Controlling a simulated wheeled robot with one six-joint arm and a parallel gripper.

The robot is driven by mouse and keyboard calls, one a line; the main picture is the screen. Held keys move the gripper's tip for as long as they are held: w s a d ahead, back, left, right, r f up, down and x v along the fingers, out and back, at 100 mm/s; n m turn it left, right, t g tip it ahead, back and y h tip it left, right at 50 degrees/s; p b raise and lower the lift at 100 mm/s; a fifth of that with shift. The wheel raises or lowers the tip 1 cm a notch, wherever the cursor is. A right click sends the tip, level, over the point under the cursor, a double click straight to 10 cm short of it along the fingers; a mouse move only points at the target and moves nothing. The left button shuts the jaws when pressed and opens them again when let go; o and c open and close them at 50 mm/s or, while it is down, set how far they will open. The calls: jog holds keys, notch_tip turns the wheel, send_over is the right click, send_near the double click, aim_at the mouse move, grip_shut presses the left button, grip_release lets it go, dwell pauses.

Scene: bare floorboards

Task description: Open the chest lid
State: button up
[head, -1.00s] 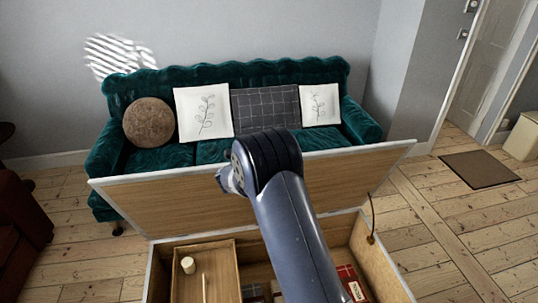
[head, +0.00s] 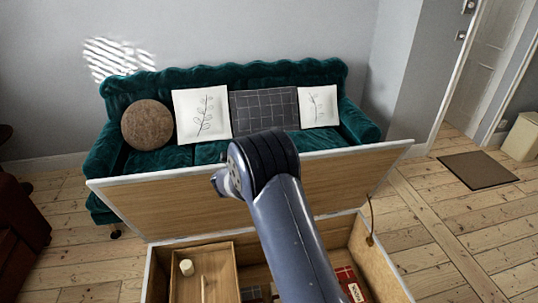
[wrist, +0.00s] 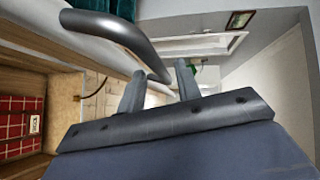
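The chest (head: 390,268) stands open in front of me, its wooden lid (head: 340,180) tilted up and back toward the sofa. The lid's pale edge also crosses the upper left of the wrist view (wrist: 95,45). A curved grey metal handle (wrist: 115,32) shows there, one end coming down near my fingertips. My gripper (wrist: 160,75) has its two fingers apart with a gap between them. I cannot tell whether a finger touches the handle. In the head view my arm covers the middle of the lid, and the fingers are hidden.
Inside the chest are a wooden tray (head: 232,266) with a small pale cylinder (head: 187,267) and a red checked item (head: 350,280). A cord (head: 371,220) runs at the chest's right side. A green sofa (head: 160,162) stands close behind.

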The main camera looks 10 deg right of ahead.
jog(key=b+v, duration=0.2)
jog(key=v, duration=0.7)
jog(key=shift+s+a, duration=0.3)
jog(key=p+x, duration=0.2)
jog(key=x, duration=0.8)
jog(key=shift+s+d+f, duration=0.15)
jog(key=shift+s+d, duration=0.15)
jog(key=shift+s, duration=0.05)
